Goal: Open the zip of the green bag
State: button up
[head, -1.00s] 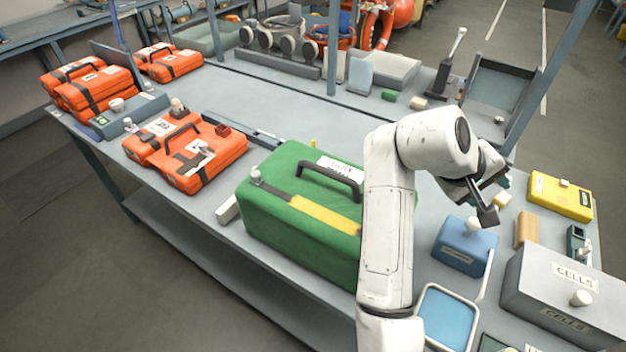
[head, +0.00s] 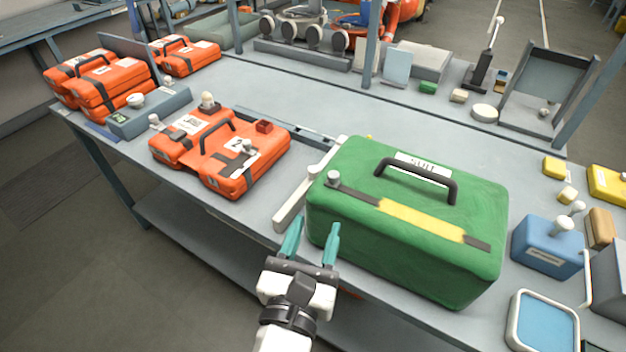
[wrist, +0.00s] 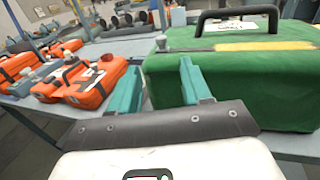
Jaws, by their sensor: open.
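The green bag (head: 400,245) stands on the bench with a black handle on top and a yellow and dark zip strip (head: 420,219) running along its upper front. A grey knob (head: 333,177) sits at the strip's left end. The bag also shows in the wrist view (wrist: 250,90), with the knob (wrist: 161,42) at its upper left corner. My gripper (head: 314,230) is open and empty, its teal fingers in front of the bag's left front corner, below the knob. I cannot tell whether the right finger touches the bag.
Orange cases (head: 225,155) lie to the left. A light grey bar (head: 305,185) lies just left of the bag. A blue box (head: 547,246) and a blue-topped tray (head: 543,325) are to the right.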

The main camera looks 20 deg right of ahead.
aim_at(332, 180)
jog(key=x, duration=1)
jog(key=shift+d+p, duration=0.25)
jog(key=shift+p, duration=0.1)
grip_shut()
